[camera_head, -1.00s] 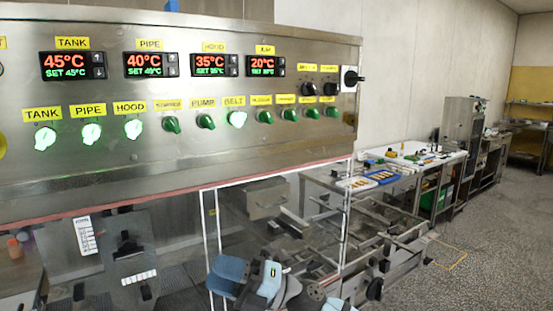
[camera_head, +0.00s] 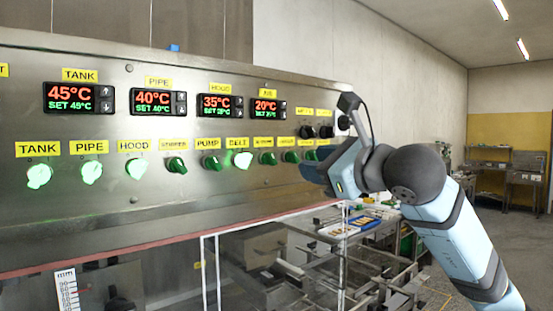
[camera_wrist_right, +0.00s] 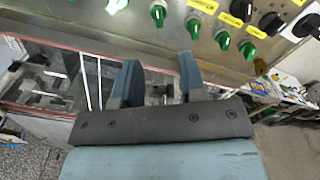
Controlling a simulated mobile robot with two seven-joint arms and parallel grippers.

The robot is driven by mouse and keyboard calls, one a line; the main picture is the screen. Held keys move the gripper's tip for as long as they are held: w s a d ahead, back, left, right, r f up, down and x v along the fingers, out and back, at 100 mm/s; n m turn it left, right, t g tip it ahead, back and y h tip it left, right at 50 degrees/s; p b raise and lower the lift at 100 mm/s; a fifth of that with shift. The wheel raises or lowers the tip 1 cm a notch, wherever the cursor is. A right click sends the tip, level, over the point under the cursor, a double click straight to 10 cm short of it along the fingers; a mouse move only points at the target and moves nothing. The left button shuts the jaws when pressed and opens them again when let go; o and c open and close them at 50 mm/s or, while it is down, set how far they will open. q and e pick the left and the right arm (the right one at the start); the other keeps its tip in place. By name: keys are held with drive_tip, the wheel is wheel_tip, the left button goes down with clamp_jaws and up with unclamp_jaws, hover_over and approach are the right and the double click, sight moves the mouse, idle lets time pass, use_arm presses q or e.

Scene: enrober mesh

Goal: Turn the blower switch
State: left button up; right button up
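The control panel (camera_head: 120,205) carries a row of green rotary switches with yellow labels. Tank, pipe, hood and belt switches glow; others are dark green. Right of the belt switch (camera_head: 243,159) are dark green switches (camera_head: 268,158), (camera_head: 291,156) whose small labels I cannot read surely, so I cannot tell which is the blower. My right gripper (camera_head: 318,166) is in front of the panel's right end, partly covering the row's end. In the right wrist view its fingers (camera_wrist_right: 158,75) are apart and empty, below the dark green switches (camera_wrist_right: 193,27). My left gripper is not in view.
Two black knobs (camera_head: 307,131) sit above the row's right end; a larger black switch (camera_wrist_right: 305,25) shows in the right wrist view. A clear-sided frame (camera_head: 210,270) and conveyor stand below the panel. A table with trays (camera_head: 340,230) is behind.

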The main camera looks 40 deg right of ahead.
sight(274, 159)
drive_tip(key=w+p, duration=0.1)
drive_tip(key=w, duration=0.3)
drive_tip(key=w+p, duration=0.1)
drive_tip(key=w, duration=0.3)
drive_tip(key=w+a+p, duration=0.1)
drive_tip(key=w, duration=0.2)
drive_tip(key=shift+w, duration=0.4)
drive_tip(key=shift+c, duration=0.2)
drive_tip(key=c, duration=0.7)
